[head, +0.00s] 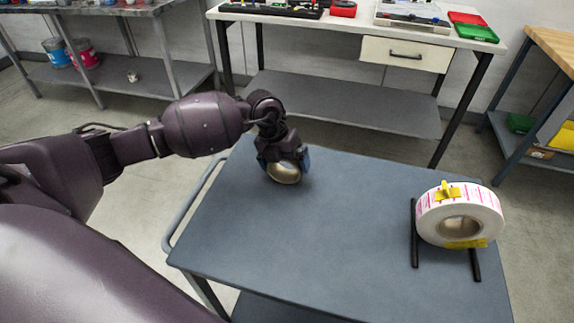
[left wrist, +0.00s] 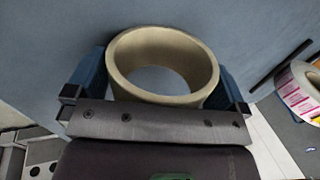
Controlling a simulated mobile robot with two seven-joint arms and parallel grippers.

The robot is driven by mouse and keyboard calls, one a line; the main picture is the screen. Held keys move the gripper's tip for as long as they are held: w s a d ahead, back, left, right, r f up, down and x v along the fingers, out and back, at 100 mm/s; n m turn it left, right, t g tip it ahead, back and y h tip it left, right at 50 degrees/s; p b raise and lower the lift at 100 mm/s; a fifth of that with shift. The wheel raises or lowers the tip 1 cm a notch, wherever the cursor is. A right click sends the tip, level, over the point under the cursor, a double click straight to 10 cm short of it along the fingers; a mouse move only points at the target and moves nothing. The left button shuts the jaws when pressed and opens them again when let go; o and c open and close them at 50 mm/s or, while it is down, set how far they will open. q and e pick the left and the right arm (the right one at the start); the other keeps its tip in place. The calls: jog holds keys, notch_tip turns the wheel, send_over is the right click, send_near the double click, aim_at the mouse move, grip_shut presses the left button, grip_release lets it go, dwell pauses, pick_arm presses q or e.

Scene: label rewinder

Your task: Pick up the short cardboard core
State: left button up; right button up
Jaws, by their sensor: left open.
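The short cardboard core (head: 284,173) is a tan, hollow ring on the blue-grey cart top in the head view. My left gripper (head: 283,160) reaches down over it from above. In the left wrist view the core (left wrist: 163,95) fills the middle, between the two blue fingers of my left gripper (left wrist: 162,85). One finger stands on each side of the core. The gripper is open, and I cannot tell whether either finger touches the core. My right gripper is not in view.
A label roll (head: 459,215) with yellow tabs rests on a black stand (head: 414,235) at the cart's right. The cart top (head: 330,240) is otherwise clear. A white workbench (head: 350,20) with a drawer stands behind, and a grey shelf unit (head: 150,70) stands at the back left.

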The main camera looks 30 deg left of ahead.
pick_arm(q)
jog(key=shift+r, duration=0.1)
jog(key=shift+c, duration=0.2)
jog(key=c, duration=0.6)
jog(key=shift+o, duration=0.2)
